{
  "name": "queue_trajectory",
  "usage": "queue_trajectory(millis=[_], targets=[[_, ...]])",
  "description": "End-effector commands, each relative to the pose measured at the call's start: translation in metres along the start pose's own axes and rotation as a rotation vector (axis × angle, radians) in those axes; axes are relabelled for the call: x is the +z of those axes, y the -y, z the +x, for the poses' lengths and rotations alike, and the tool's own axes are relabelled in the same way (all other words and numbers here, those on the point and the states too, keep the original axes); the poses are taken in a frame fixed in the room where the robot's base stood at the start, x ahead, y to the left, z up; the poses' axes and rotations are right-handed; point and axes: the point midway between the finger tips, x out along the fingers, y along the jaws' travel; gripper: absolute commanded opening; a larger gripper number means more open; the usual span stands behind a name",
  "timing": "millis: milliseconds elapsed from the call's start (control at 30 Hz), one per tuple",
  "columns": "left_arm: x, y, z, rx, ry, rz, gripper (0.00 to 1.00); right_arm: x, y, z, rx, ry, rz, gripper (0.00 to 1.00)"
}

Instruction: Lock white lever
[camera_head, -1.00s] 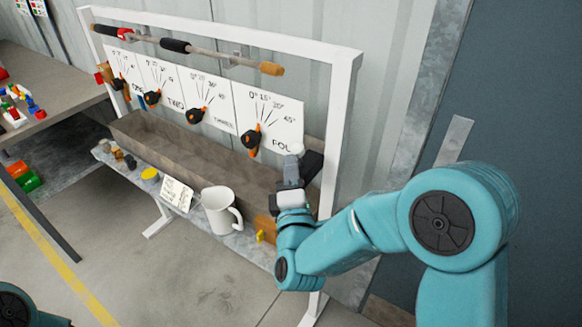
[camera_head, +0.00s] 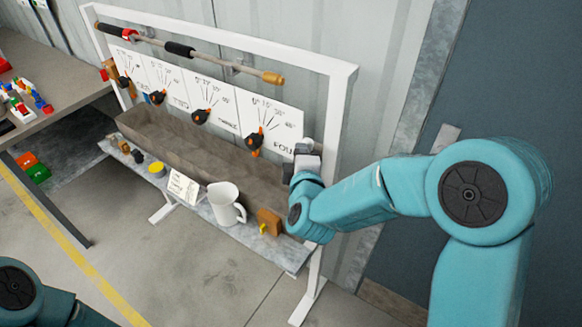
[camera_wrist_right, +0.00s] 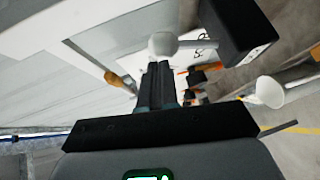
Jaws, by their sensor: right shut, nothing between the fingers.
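The white lever shows in the right wrist view as a pale rod with a round white knob (camera_wrist_right: 163,45), beside a black box (camera_wrist_right: 238,32). My right gripper (camera_wrist_right: 158,68) is shut and empty, its fingertips close to the knob; I cannot tell whether they touch. In the head view my right gripper (camera_head: 303,167) is at the right post of the white frame, and it and my wrist hide most of the lever. My left gripper is out of view; only part of my left arm shows at the bottom left.
The white frame (camera_head: 343,110) carries dial boards with black and orange handles (camera_head: 254,140) and a top bar. Below are a brown trough (camera_head: 190,150) and a shelf with a white jug (camera_head: 226,205), a sign (camera_head: 183,187) and a brown block (camera_head: 269,222). Floor in front is clear.

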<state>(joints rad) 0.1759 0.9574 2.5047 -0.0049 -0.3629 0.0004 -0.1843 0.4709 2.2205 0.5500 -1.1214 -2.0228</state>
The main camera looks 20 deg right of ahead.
Motion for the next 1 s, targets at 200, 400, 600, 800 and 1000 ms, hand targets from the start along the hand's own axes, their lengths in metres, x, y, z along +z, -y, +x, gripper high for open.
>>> queue_trajectory(millis=[200,400,600,800,1000], targets=[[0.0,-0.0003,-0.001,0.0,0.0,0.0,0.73,0.0033,-0.0032,0.0048,0.003,0.0,-0.001,0.0],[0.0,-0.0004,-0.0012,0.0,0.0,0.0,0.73,0.0047,-0.0044,0.0066,0.004,0.001,0.0,0.0],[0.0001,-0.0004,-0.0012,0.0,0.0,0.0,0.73,0.0053,-0.0049,0.007,0.006,0.002,0.0,0.0],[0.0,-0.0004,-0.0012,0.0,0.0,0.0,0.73,0.0056,-0.0053,0.0071,0.007,0.003,0.0,0.0],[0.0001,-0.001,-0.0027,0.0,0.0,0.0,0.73,0.006,-0.0074,0.0076,0.008,0.004,0.001,0.0]])
